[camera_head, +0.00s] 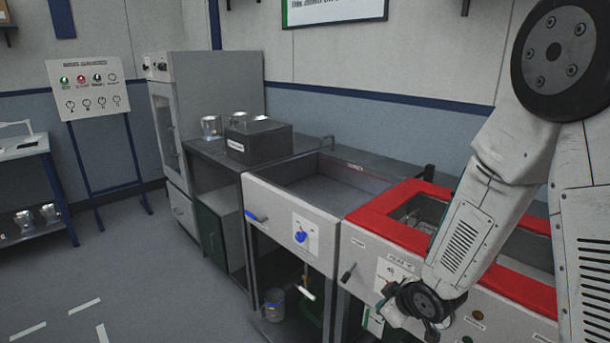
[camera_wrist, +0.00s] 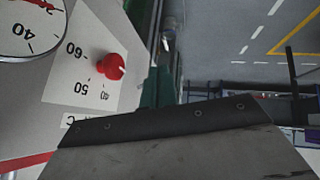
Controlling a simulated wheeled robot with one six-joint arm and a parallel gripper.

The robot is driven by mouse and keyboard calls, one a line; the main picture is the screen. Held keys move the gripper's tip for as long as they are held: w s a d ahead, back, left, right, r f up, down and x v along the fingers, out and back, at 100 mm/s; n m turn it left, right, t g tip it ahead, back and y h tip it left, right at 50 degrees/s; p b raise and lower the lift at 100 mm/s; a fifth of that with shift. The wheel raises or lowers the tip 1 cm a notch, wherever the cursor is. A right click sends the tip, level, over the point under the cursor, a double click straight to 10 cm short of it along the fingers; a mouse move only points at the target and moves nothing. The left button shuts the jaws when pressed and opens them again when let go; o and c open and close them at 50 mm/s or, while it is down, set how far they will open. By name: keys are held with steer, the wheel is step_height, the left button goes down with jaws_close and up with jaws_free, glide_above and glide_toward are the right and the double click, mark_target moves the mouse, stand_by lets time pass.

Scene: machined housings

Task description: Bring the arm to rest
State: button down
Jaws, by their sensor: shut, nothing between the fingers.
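My arm comes down on the right side of the head view, bent in front of the red-rimmed unit (camera_head: 385,207). My gripper (camera_head: 392,316) is at its lower end, small and partly hidden by the wrist, close in front of the unit's front panel. It is shut and holds nothing. In the wrist view a broad grey plate with a dark edge fills the bottom, and no fingertips can be made out. That view also shows a red knob (camera_wrist: 112,66) on a scale marked 40, 50 and 60, beside a round gauge (camera_wrist: 30,25).
A basin with a blue knob (camera_head: 301,237) stands left of the red-rimmed unit. Farther left are a dark box (camera_head: 258,141) on a bench, a tall grey cabinet (camera_head: 215,85) and a sign on a stand (camera_head: 90,87). The floor at the lower left is clear.

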steer(key=s+d+r+m+g+h, duration=0.45)
steer(key=s+d+r, duration=0.3)
steer(key=s, duration=0.25)
steer(key=s+a+r+m+g+y, duration=0.1)
steer(key=s+r+m, duration=0.3)
steer(key=s+r, duration=1.4)
steer(key=shift+s+a+r+y, duration=0.2)
steer(key=shift+a+r+y, duration=0.15)
steer(key=shift+a+r, duration=0.25)
steer(key=shift+g, duration=0.25)
